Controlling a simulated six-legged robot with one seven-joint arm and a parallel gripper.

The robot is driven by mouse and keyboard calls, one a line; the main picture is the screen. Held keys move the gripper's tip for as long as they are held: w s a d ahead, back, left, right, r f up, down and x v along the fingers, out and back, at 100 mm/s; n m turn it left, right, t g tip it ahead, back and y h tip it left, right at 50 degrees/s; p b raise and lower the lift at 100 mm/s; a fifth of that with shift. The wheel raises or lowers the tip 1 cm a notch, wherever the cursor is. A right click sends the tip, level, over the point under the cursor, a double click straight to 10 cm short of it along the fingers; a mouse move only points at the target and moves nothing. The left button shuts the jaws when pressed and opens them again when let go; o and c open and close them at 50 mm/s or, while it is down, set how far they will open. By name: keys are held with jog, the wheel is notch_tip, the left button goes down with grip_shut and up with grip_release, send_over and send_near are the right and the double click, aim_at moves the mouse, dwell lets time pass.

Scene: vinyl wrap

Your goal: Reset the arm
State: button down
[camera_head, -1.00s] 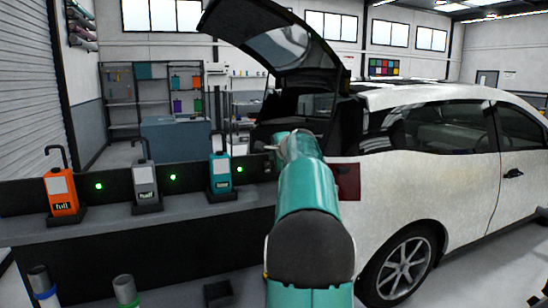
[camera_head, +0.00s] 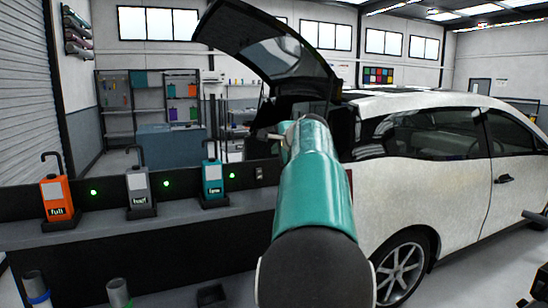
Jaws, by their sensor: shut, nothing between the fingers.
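My teal arm with its dark grey joint rises from the bottom middle and points away toward the car's open rear. Only a small grey tip of my gripper (camera_head: 274,136) shows, just left of the arm's far end. The rest of it is hidden behind the arm. It looks shut, and no held object is seen.
A white car (camera_head: 430,185) with its tailgate (camera_head: 275,50) raised stands close on the right. At left, a dark bench (camera_head: 105,226) carries an orange bottle (camera_head: 57,197), a grey bottle (camera_head: 139,187) and a teal bottle (camera_head: 213,180). Rolls (camera_head: 36,287) stand at bottom left.

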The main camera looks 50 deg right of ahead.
jog(key=shift+s+a+r, duration=0.1)
jog(key=shift+s+r, duration=0.05)
jog(key=shift+s, duration=0.1)
dwell(0.4)
jog(key=w+a+f+n+g+y, duration=0.1)
jog(key=a+f+n+y, duration=0.35)
jog(key=a, duration=1.15)
jog(key=w+a+f+n+g+y, duration=0.1)
jog(key=a+f+n, duration=0.5)
jog(key=a, duration=1.1)
jog(key=s+a+f+n+g, duration=0.2)
jog(key=s+a+f+n, duration=0.4)
jog(key=s+a+f, duration=0.2)
jog(key=s+a+f+n+g+y, duration=0.1)
jog(key=s+a+f+n+g, duration=0.1)
jog(key=s+a+f+n, duration=0.5)
jog(key=s+a+f, duration=0.1)
jog(key=s+a, duration=0.1)
jog(key=a, duration=0.3)
jog(key=shift+s+a+f, duration=0.15)
jog(key=shift+s+a, duration=0.05)
jog(key=shift+a, duration=0.05)
